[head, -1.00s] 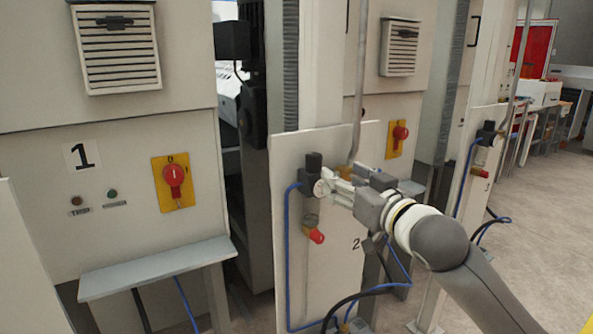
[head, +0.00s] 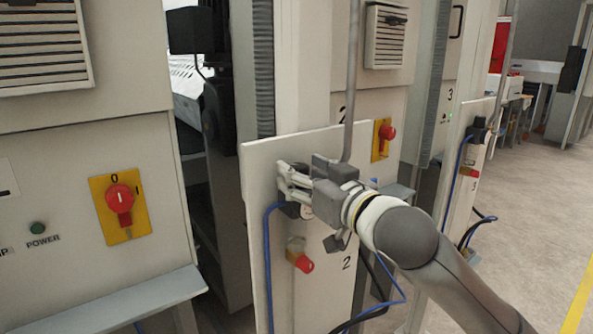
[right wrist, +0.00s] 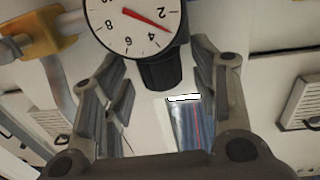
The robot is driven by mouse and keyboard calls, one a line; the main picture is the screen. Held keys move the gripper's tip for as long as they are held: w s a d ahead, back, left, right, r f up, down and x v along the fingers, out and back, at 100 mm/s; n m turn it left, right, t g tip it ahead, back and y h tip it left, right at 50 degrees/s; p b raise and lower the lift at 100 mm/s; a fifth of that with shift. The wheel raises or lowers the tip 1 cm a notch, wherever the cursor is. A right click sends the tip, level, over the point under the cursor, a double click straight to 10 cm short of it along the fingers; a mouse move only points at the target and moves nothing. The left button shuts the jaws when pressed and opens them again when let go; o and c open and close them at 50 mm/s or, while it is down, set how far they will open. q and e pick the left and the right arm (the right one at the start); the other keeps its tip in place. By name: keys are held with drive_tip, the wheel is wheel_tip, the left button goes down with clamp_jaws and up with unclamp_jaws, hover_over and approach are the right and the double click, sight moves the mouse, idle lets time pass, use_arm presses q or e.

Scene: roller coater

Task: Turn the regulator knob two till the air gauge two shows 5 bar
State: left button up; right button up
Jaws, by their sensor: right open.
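Regulator knob two, black and ribbed, shows in the right wrist view (right wrist: 160,71) between my spread fingers, with a gap on either side. Air gauge two (right wrist: 136,24) is a white dial just above it there, cut by the top edge. Its red needle points between 2 and 4, near 3 bar. My right gripper (head: 285,182) is open at panel two (head: 262,165) in the head view and covers most of the knob. Only a sliver of the gauge (head: 308,212) shows beside the gripper. My left gripper is not in view.
A red-tipped valve (head: 303,263) sits below the regulator, and a blue hose (head: 267,260) runs down the panel. A red switch on a yellow plate (head: 120,203) is on the left machine. A grey conduit (head: 351,90) rises behind my gripper. Open floor lies right.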

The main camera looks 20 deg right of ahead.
drive_tip(key=shift+s+r, duration=0.15)
drive_tip(key=shift+s, duration=0.05)
drive_tip(key=shift+c, duration=0.3)
drive_tip(key=shift+w, duration=0.1)
drive_tip(key=c, duration=0.9)
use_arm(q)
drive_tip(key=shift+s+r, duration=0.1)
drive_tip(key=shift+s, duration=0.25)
use_arm(e)
drive_tip(key=shift+c, duration=0.2)
